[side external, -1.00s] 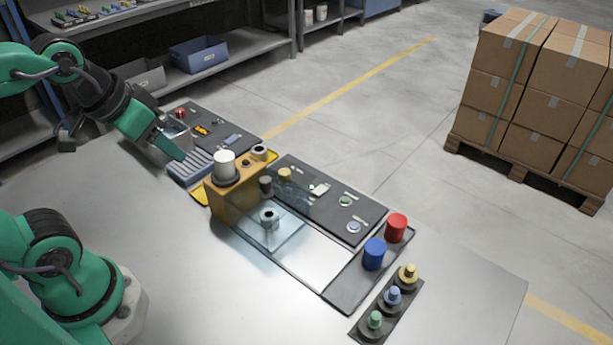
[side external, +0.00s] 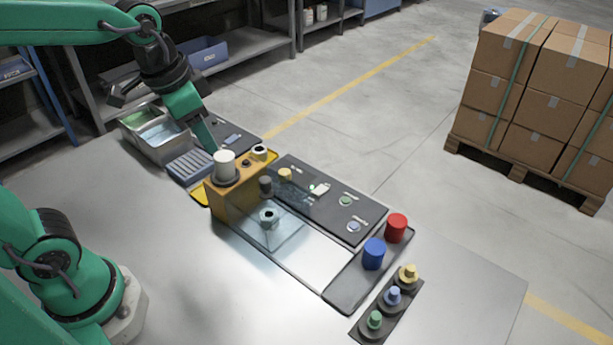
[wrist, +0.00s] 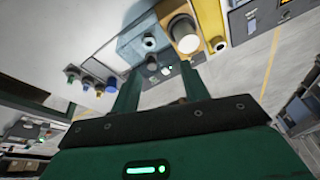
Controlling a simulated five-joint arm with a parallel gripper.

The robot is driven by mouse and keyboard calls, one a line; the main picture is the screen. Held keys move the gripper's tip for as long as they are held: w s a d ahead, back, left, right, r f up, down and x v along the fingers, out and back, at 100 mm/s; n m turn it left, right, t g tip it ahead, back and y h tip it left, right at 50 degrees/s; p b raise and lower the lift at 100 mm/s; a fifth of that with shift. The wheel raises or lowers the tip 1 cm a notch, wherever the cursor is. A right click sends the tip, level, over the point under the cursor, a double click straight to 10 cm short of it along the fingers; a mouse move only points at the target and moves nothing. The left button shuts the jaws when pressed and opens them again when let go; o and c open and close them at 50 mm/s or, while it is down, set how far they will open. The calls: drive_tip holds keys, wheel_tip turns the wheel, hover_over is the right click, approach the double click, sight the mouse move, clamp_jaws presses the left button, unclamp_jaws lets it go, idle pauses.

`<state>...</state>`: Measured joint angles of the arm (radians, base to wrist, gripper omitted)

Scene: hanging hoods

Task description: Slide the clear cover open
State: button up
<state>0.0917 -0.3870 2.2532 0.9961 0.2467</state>
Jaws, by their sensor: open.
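The clear cover (side external: 290,232) is a see-through pane on the table to the right of an ochre block (side external: 222,205). A grey ringed fitting (side external: 268,216) shows through it. In the wrist view the cover (wrist: 130,42) looks like a pale blue box, with the fitting (wrist: 149,40) showing. My gripper (side external: 212,148) is behind and left of the ochre block, pointing down, apart from the cover. In the wrist view my gripper (wrist: 158,80) has its two fingers spread and nothing between them. Whether the cover has a handle is unclear.
A white cylinder (side external: 224,164) stands on the ochre block. A metal bin (side external: 150,136) and ribbed tray (side external: 190,167) are left. A dark panel (side external: 330,212) lies behind the cover. Blue (side external: 374,253) and red (side external: 396,228) cylinders stand right, near several knobs. The front table is clear.

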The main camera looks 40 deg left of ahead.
sight(266, 179)
drive_tip(key=w+d+f+m+g, duration=0.1)
drive_tip(key=w, duration=0.1)
drive_tip(key=w+d+f+m+g, duration=0.1)
drive_tip(key=w+d+m, duration=0.1)
drive_tip(key=w, duration=0.1)
drive_tip(key=w+d+f+m, duration=0.1)
drive_tip(key=w+f, duration=0.1)
drive_tip(key=shift+w+d+m+g, duration=0.2)
drive_tip(key=shift+d+m+g, duration=0.1)
drive_tip(key=shift+d+g, duration=0.1)
drive_tip(key=shift+w+d+f+m, duration=0.3)
drive_tip(key=shift+w+f, duration=0.05)
drive_tip(key=shift+w, duration=0.1)
drive_tip(key=shift+f, duration=0.15)
drive_tip(key=shift+f, duration=3.75)
drive_tip(key=shift+d, duration=0.1)
clamp_jaws()
